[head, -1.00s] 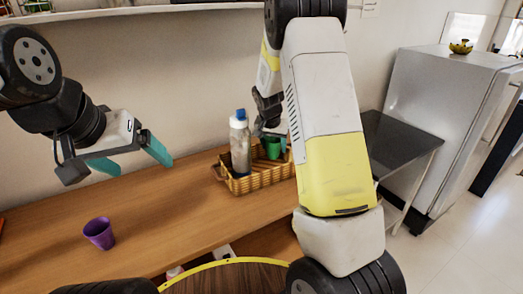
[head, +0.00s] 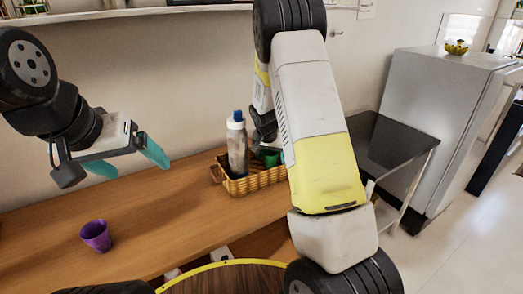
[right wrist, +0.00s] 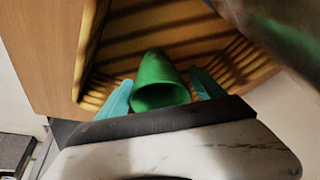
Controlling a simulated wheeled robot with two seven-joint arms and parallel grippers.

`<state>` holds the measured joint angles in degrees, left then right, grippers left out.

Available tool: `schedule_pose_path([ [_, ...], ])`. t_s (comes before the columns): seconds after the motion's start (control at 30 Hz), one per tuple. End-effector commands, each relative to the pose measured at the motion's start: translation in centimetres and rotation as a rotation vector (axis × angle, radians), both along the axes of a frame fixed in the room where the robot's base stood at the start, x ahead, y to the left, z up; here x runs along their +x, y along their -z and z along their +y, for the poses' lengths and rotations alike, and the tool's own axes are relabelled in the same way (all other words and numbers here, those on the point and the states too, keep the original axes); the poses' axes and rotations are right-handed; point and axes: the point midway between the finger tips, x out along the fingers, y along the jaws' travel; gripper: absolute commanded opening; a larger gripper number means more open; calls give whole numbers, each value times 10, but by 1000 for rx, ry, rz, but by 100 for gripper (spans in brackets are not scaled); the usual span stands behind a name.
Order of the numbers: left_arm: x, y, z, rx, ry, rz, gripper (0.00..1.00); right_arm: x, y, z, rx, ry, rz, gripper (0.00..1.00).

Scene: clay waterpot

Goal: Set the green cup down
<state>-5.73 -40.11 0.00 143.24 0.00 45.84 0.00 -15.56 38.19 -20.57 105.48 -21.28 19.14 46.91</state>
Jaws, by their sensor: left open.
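The green cup (head: 271,160) is low inside the wicker basket (head: 254,182), partly hidden by the basket's rim and my right arm. In the right wrist view the green cup (right wrist: 160,84) sits between the two teal fingers of my right gripper (right wrist: 164,92), which appear to touch its sides. Its mouth faces the camera, with the slatted basket floor (right wrist: 185,30) beyond it. Whether the cup touches that floor I cannot tell. My left gripper (head: 128,160) is open and empty above the left part of the table.
A clear bottle with a blue cap (head: 237,145) stands in the basket beside the cup. A purple cup (head: 96,236) stands on the wooden table (head: 165,215) at left. The table between them is clear. A fridge (head: 440,125) stands at right.

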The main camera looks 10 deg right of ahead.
Motion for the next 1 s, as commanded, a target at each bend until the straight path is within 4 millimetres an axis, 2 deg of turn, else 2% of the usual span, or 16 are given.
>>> schedule_pose_path([
  [0.2,0,0,0,0,0,0,87,0,-1,0,1,0,0,78],
  [0.33,0,0,0,0,0,0,87,-2,-11,2,1,-1,-3,78],
  [0.7,0,0,0,0,0,0,87,-27,-81,16,1,-2,-5,78],
  [0.8,0,0,0,0,0,0,87,-33,-96,19,1,-2,-4,78],
  [1.0,0,0,0,0,0,0,87,-41,-113,21,1,-2,-1,78],
])
